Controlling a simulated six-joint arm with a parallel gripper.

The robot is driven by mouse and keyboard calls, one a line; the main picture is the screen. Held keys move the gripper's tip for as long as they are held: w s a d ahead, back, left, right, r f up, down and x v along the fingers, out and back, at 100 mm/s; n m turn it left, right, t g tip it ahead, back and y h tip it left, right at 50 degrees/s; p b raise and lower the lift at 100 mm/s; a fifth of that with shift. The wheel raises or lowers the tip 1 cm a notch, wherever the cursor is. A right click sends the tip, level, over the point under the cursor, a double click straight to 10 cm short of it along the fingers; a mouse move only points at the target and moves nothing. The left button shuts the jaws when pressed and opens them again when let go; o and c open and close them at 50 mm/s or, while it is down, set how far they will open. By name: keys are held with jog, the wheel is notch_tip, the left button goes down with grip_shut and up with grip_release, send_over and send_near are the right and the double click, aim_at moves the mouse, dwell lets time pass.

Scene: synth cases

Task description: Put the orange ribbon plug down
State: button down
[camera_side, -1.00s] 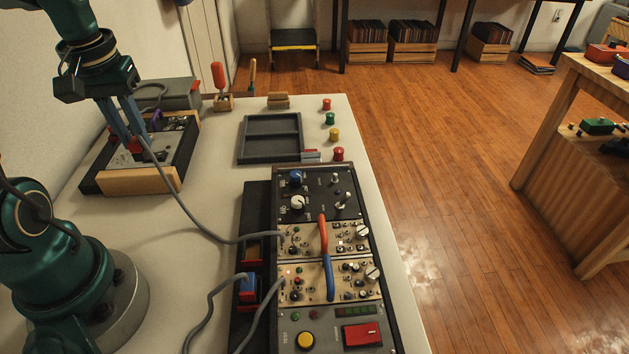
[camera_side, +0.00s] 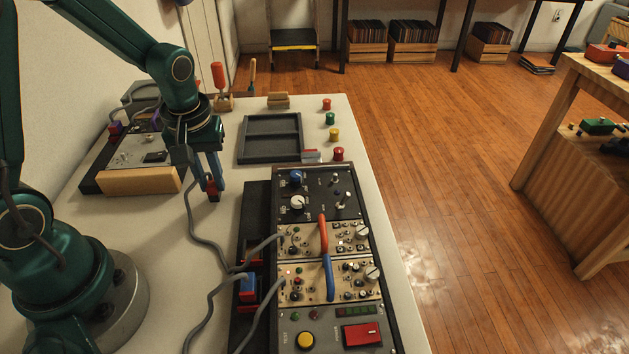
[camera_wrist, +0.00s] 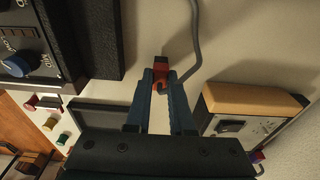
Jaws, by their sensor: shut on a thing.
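My gripper (camera_side: 211,188) is shut on a small red-orange plug (camera_side: 213,195), the orange ribbon plug. The plug hangs below the fingertips over the pale table, between the wood-fronted unit and the rack. I cannot tell whether its lower end touches the table. In the wrist view the plug (camera_wrist: 161,68) sits between the fingertips (camera_wrist: 165,82), and a grey cable (camera_wrist: 190,50) runs from near it. In the side view the grey cable (camera_side: 193,220) drops to the table and runs toward the rack. The fingers hide part of the plug.
The module rack (camera_side: 374,235) stands to the right, with a dark holder along its left side bearing a blue plug (camera_side: 248,287). A dark tray (camera_side: 270,138) lies behind. The wood-fronted unit (camera_side: 140,181) is at left. Coloured knobs (camera_side: 334,135) line the right edge. Bare table lies below the gripper.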

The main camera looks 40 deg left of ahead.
aim_at(211, 188)
jog(key=shift+f, duration=0.35)
jog(key=shift+f, duration=0.1)
jog(key=c, duration=0.8)
grip_release()
notch_tip(211, 188, up, 11)
jog(key=s+d+r+m+t, duration=0.1)
jog(key=s+d+m, duration=0.1)
jog(key=s+m, duration=0.1)
jog(key=s+d+r+m+t, duration=0.1)
jog(key=s+d+m+t, duration=0.1)
jog(key=s+d+m, duration=0.1)
jog(key=s+d+r+m+t+h, duration=0.1)
jog(key=s+d+m, duration=0.2)
jog(key=shift+d+t, duration=0.1)
jog(key=shift+t, duration=0.2)
